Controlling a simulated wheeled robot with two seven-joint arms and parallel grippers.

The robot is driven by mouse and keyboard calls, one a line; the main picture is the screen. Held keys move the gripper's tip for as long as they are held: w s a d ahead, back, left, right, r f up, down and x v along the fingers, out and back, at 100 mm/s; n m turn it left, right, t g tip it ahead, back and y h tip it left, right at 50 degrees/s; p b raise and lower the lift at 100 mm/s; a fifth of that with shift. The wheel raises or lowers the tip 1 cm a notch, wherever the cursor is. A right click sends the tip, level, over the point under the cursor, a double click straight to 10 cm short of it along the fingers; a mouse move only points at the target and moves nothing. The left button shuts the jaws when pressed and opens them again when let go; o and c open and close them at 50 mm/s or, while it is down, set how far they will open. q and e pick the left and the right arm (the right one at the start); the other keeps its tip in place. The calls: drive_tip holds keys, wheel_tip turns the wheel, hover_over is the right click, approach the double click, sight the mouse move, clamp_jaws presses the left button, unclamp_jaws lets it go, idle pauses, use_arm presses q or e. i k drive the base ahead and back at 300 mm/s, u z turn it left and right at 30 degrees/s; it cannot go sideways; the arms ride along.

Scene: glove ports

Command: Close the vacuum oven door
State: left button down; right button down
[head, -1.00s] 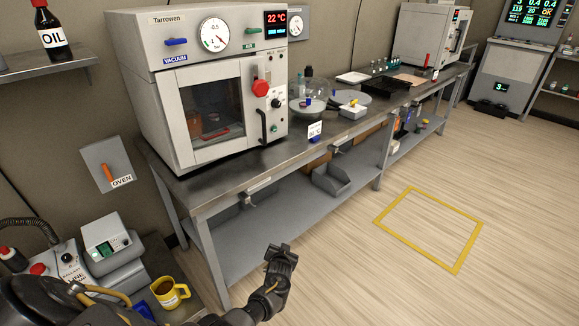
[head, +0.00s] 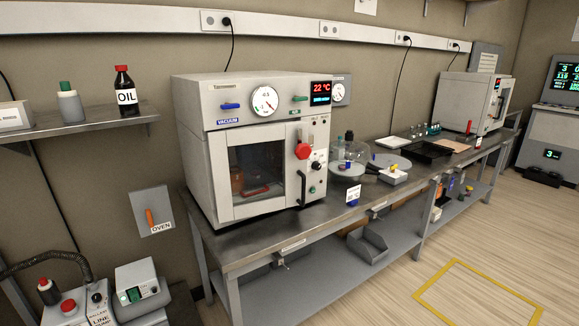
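The vacuum oven (head: 262,112) is a light grey box on the steel bench, with a dial gauge (head: 264,100) and a red display reading 22 °C. Its door (head: 218,180) has a dark window (head: 256,171) and a black vertical handle (head: 301,188) on the right. The door looks flush or nearly flush with the front; I cannot tell whether a small gap remains. A red knob (head: 303,151) sits near its upper right. Neither of my grippers is in view.
The steel bench (head: 262,237) runs to the right, with a glass bell jar (head: 350,158) and a black tray (head: 428,151) on it. A wall shelf (head: 75,131) with bottles is at left. Clear floor (head: 400,290) lies in front of the bench.

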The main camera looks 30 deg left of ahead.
sight(294, 170)
drive_tip(key=u, duration=0.5)
drive_tip(key=i, duration=0.75)
drive_tip(key=u, duration=1.8)
